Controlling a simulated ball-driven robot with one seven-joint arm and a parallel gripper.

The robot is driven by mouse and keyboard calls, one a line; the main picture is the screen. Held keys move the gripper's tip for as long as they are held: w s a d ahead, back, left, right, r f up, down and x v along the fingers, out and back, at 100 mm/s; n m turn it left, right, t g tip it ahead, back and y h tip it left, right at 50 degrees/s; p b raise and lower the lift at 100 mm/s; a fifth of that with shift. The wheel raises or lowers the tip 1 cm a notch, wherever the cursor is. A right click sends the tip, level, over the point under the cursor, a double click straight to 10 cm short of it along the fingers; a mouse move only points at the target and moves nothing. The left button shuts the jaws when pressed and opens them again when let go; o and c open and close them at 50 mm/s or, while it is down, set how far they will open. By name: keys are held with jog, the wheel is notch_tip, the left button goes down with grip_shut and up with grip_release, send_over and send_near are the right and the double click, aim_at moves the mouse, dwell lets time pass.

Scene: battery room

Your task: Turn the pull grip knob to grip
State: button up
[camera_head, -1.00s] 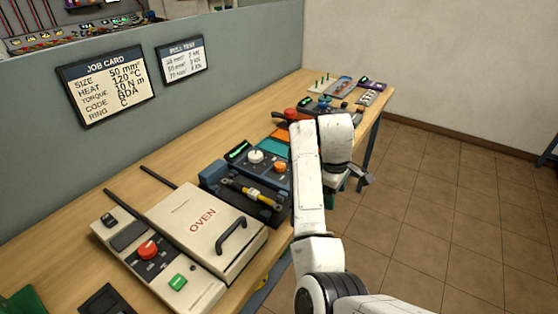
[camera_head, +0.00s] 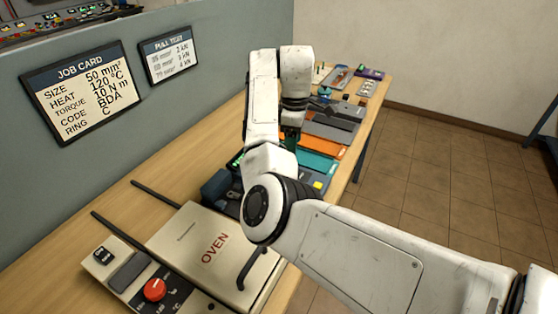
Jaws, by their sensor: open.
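The dark bench device (camera_head: 214,188) beyond the oven carried a white knob and an orange knob in the earlier view. My arm now covers most of it, and both knobs are hidden. I cannot tell which one is the pull grip knob. A yellow spot (camera_head: 317,185) shows at the device's right side. My gripper (camera_head: 290,138) points down from the wrist over the bench near the device's far side, open and small in view. Its fingertips are partly hidden, and I cannot tell whether they touch anything.
The oven (camera_head: 205,245) with its red knob (camera_head: 154,289) stands in front. Teal (camera_head: 318,163), orange (camera_head: 322,143) and grey (camera_head: 328,128) panels lie beyond the device. Job card (camera_head: 85,88) and pull test (camera_head: 168,55) boards hang on the partition. Floor at right is clear.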

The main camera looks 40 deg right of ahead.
jog(key=f, duration=0.7)
jog(key=f+p, duration=0.1)
jog(key=f, duration=0.2)
jog(key=shift+w+f, duration=0.25)
jog(key=shift+f, duration=0.05)
jog(key=c, duration=1.1)
jog(key=shift+o, duration=0.2)
